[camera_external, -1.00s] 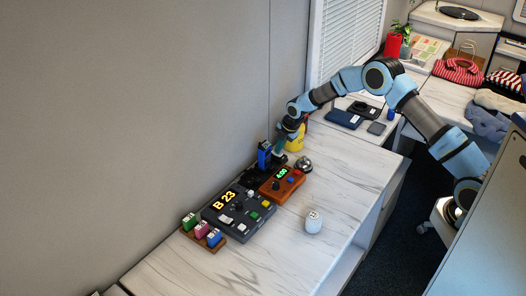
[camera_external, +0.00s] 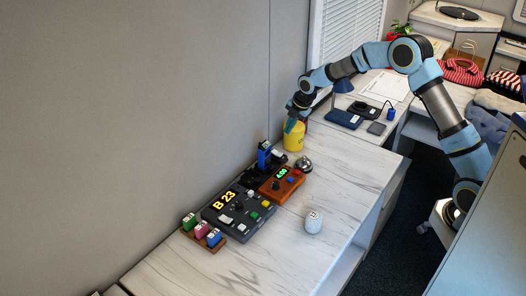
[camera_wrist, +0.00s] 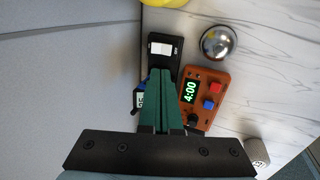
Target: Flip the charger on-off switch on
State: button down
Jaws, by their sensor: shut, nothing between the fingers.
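The charger (camera_external: 251,181) is a black unit near the wall with a blue block standing in it. In the wrist view its black end (camera_wrist: 174,66) carries a white rocker switch (camera_wrist: 160,47). Small lettering beside the rocker is too small to read surely, and I cannot tell which side is pressed. My gripper (camera_wrist: 161,71) is shut and empty, its green fingers together. In the wrist view the fingertips show just below the switch and cover part of the charger. In the external view my gripper (camera_external: 288,127) is above the counter, apart from the charger.
An orange timer (camera_external: 282,184) reading 4:00 and a silver bell (camera_external: 303,163) sit right beside the charger. A dark panel (camera_external: 238,212) showing B 23 and a white cup-like object (camera_external: 313,222) are nearer. The right front counter is clear.

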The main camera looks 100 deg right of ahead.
aim_at(274, 151)
jog(key=shift+v, duration=1)
jog(key=shift+d+f+b, duration=0.1)
jog(key=shift+f+b, duration=0.05)
jog(key=shift+b, duration=0.25)
jog(key=b, duration=0.1)
jog(key=w+b, duration=0.1)
jog(key=shift+d+r+b, duration=0.25)
jog(key=shift+d+b, duration=0.1)
jog(key=shift+f, duration=0.1)
jog(key=p+x, duration=0.4)
jog(key=x, duration=0.9)
jog(key=shift+w+d+f, duration=0.1)
jog(key=shift+f, duration=0.3)
